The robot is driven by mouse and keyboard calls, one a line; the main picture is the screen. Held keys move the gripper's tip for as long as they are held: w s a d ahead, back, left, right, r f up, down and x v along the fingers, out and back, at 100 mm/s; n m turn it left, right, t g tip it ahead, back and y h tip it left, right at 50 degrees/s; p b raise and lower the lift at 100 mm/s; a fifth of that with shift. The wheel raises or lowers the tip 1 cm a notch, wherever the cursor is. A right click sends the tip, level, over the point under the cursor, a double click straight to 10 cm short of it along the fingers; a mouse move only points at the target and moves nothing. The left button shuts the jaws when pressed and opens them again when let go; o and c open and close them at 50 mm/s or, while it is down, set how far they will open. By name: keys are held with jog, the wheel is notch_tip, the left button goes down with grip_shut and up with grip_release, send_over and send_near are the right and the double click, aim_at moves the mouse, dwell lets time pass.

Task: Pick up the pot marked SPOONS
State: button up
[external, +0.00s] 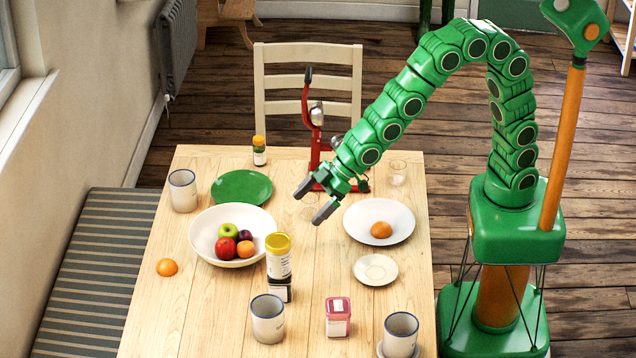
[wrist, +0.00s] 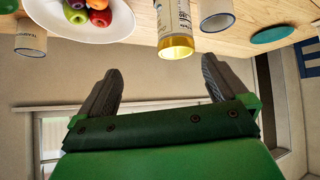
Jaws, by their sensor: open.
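Three pale grey pots with dark blue rims stand on the table: one at the back left (external: 183,192), one at the front middle (external: 268,322), and one at the front right (external: 400,337), on a small coaster or saucer. Two pots show in the wrist view, at the left (wrist: 31,40) and at the upper right (wrist: 217,17). Small dark lettering shows on some, but I cannot read which says SPOONS. My gripper (external: 314,200) is open and empty, above the table right of the fruit bowl; its spread fingers also show in the wrist view (wrist: 161,68).
A yellow-lidded jar (external: 278,260) stands on a dark-based container near the front middle pot.

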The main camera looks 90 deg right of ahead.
aim_at(253, 316)
jog(key=w+a+f+n+t+y, duration=0.1)
jog(key=w+a+f+y, duration=0.1)
jog(key=a, duration=0.6)
jog(key=w+a+f+n+t+y, duration=0.1)
jog(key=w+a+f+t, duration=0.15)
jog(key=a, duration=0.45)
notch_tip(253, 316, down, 10)
jog(key=a+m, duration=0.3)
jog(key=shift+x, duration=3.8)
jog(key=shift+d+f, duration=0.1)
jog(key=shift+d, duration=0.05)
jog(key=shift+c, duration=0.3)
jog(key=c, duration=1.4)
jog(key=shift+o, duration=0.2)
